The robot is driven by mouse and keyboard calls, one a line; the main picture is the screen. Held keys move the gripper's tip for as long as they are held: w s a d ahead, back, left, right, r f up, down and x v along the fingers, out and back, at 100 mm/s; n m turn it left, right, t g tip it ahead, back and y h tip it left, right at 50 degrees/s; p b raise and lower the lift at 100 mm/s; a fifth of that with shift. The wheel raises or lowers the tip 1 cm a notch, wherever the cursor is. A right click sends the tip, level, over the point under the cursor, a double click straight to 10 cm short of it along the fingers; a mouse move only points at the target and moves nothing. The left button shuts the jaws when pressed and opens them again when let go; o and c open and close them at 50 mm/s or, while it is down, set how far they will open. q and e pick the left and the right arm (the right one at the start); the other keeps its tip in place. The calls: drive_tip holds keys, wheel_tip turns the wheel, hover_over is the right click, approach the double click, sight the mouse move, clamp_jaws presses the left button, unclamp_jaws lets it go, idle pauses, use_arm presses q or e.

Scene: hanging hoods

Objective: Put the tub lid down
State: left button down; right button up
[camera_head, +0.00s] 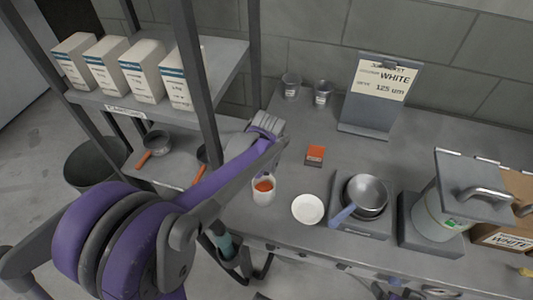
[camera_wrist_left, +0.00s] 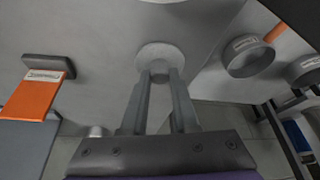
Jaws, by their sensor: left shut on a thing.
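My left gripper (camera_wrist_left: 160,76) is shut on a pale round lid (camera_wrist_left: 160,52), which sits at its fingertips in the left wrist view. In the head view the left gripper (camera_head: 266,126) is over the back left part of the worktop, and my arm hides the lid. I cannot tell whether the lid touches the worktop. A small white tub (camera_head: 263,197) stands open in front of the gripper, with orange contents showing. My right gripper is not in view.
A white round dish (camera_head: 308,209), a steel pan (camera_head: 367,189) and a large pale tub (camera_head: 436,218) stand farther right. Two cups (camera_head: 291,85) are near the wall. A shelf post (camera_head: 195,75) rises close left.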

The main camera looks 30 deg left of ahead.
use_arm(q)
drive_tip(key=shift+f, duration=0.2)
drive_tip(key=c, duration=0.7)
unclamp_jaws()
drive_tip(key=shift+r, duration=0.2)
drive_tip(key=shift+r, duration=0.3)
drive_tip(key=p+v, duration=0.1)
drive_tip(key=v, duration=1)
drive_tip(key=shift+s+d+r, duration=0.15)
